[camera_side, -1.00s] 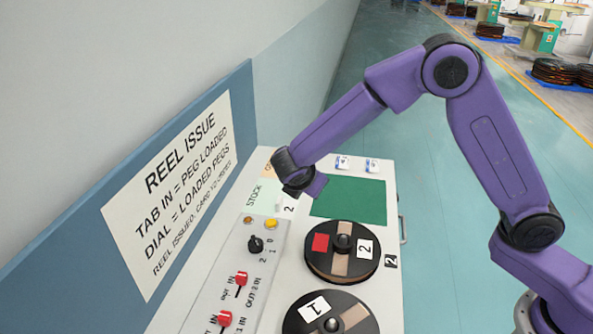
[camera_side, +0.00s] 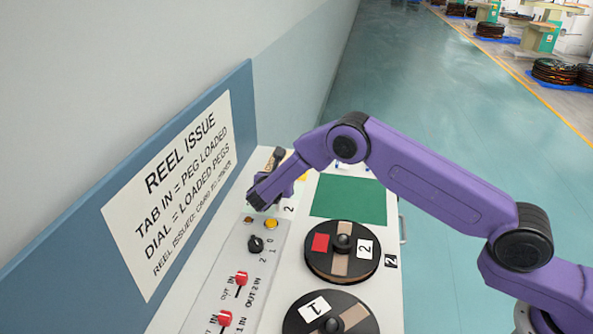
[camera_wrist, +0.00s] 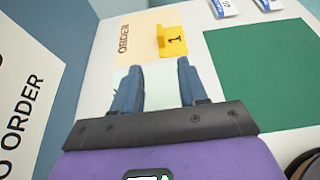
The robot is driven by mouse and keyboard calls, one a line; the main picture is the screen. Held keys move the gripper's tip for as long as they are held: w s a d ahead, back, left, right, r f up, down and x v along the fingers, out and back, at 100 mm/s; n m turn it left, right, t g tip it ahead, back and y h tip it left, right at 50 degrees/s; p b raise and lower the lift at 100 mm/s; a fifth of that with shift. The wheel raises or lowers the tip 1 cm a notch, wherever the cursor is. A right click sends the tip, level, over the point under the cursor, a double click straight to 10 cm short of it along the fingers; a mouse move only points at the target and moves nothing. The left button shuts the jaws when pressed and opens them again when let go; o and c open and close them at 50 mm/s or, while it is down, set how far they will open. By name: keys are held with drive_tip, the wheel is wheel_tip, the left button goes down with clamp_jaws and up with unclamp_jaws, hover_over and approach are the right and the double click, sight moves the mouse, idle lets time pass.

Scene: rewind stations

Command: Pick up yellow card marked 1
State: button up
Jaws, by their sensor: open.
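The yellow card marked 1 (camera_wrist: 174,41) shows in the wrist view, on the pale orange ORDER patch, with a raised tab at its left end. A small bit of yellow (camera_side: 302,177) shows beside my arm in the side view. My gripper (camera_wrist: 157,66) is open and empty. Its two blue fingers point toward the card, which lies a little beyond the tips, nearer the right finger; they look apart from it. In the side view my arm hides most of this area and the fingers are not clear.
A green mat (camera_side: 348,197) lies to the right of my gripper. Two reels, marked 2 (camera_side: 342,251) and 1 (camera_side: 330,318), sit nearer the camera. A switch panel (camera_side: 258,268) and the blue sign board (camera_side: 82,240) stand left. Blue-and-white tags (camera_wrist: 222,7) lie beyond the mat.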

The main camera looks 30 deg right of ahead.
drive_tip(key=x, duration=1.2)
drive_tip(key=shift+s, duration=0.1)
clamp_jaws()
